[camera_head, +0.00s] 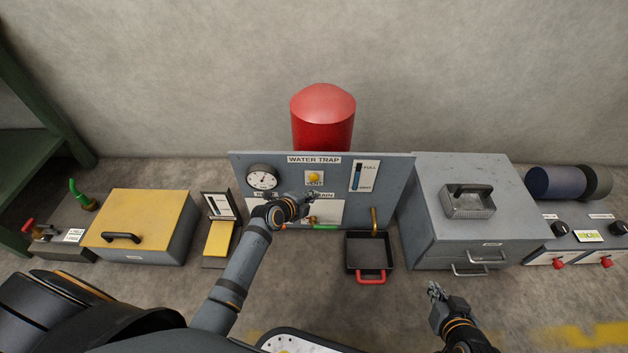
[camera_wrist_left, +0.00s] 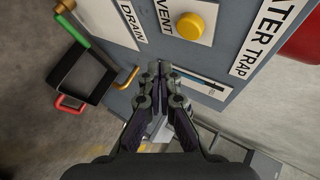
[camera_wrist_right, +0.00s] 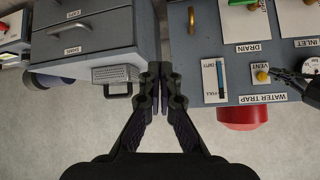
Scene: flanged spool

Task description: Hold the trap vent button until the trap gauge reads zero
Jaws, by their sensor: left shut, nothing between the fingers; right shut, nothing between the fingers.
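The grey water trap panel (camera_head: 390,165) stands at the middle of the head view. The yellow vent button (camera_head: 314,176) sits at its upper middle, above a VENT label; it also shows in the left wrist view (camera_wrist_left: 190,25) and the right wrist view (camera_wrist_right: 261,76). The round trap gauge (camera_head: 263,178) is at the panel's left; its needle is too small to read. My left gripper (camera_head: 312,198) is shut and empty in front of the panel, just below the button and apart from it in the left wrist view. My right gripper (camera_head: 434,289) is shut and empty, low at the right.
A level strip (camera_head: 364,176) is right of the button. A black drain tray (camera_head: 368,250) with a red handle stands below a brass spout (camera_head: 374,222). A grey drawer cabinet (camera_head: 470,225) is to the right, a yellow box (camera_head: 140,222) to the left. A red tank (camera_head: 322,118) rises behind the panel.

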